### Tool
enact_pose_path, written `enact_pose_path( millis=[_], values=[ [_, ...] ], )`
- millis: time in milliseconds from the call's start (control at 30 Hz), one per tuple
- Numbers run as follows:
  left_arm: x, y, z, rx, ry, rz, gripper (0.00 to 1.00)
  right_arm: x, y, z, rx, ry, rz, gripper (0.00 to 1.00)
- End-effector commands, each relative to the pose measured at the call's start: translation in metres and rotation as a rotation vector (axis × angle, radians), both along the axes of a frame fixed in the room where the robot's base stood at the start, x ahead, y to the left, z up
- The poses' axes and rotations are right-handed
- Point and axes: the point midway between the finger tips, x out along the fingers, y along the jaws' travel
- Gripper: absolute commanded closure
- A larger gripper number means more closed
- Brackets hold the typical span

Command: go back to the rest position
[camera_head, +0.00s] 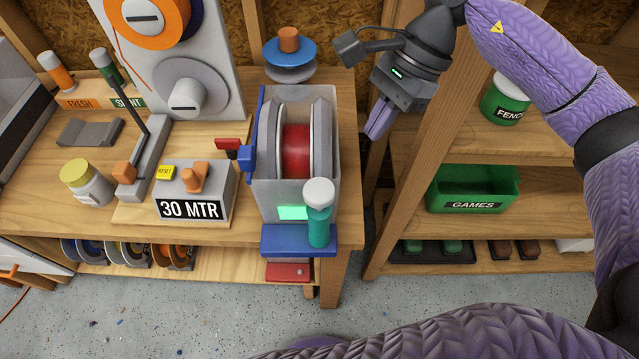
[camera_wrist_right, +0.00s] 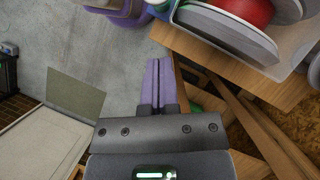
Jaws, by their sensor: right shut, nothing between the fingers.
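My right gripper (camera_head: 378,120) hangs in the air to the right of the workbench, in front of the gap between the bench and the shelf unit. Its fingers point down and are together with nothing between them. In the right wrist view its closed purple fingers (camera_wrist_right: 159,85) show over the grey floor, beside the bench edge. The right arm (camera_head: 545,55) comes in from the upper right and bends back down the right side. Another purple arm part of mine crosses the bottom right. My left gripper does not show in either view.
The wooden workbench (camera_head: 350,200) carries a grey spool holder (camera_head: 265,190) with a red spool (camera_head: 296,150), and a box marked 30 MTR (camera_head: 190,208). A blue ledge holds a teal bottle (camera_head: 319,228). On the right, shelves hold a green GAMES bin (camera_head: 472,190) and a FENC-labelled pot (camera_head: 504,103).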

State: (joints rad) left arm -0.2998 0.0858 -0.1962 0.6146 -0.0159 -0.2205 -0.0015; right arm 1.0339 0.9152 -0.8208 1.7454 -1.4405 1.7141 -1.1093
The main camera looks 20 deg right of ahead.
Motion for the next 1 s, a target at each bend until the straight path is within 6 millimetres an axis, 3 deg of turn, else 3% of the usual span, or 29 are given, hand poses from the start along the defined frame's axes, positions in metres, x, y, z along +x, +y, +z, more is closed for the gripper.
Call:
enact_pose_path(
  millis=[600, 700, 767, 800, 867, 900, 967, 1000],
  values=[
    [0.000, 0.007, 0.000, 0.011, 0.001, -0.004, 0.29, 0.000, 0.000, 0.000, 0.000, 0.000, 0.000, 1.00],
    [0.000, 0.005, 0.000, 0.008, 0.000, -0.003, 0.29, -0.001, 0.015, -0.002, 0.066, 0.004, -0.011, 1.00],
    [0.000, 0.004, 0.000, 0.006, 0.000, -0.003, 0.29, -0.004, 0.048, -0.003, 0.219, 0.019, -0.045, 1.00],
    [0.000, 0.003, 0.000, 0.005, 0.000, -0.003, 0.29, -0.008, 0.080, 0.002, 0.388, 0.052, -0.096, 1.00],
    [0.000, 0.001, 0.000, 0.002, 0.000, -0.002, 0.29, -0.015, 0.132, 0.024, 0.726, 0.169, -0.242, 1.00],
    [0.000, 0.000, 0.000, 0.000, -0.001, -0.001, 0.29, -0.015, 0.154, 0.047, 0.960, 0.286, -0.378, 1.00],
    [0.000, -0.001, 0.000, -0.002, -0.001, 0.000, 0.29, -0.005, 0.163, 0.079, 1.283, 0.504, -0.626, 1.00],
    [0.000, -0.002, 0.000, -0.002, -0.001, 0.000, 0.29, 0.008, 0.156, 0.092, 1.475, 0.675, -0.816, 1.00]
  ],
)
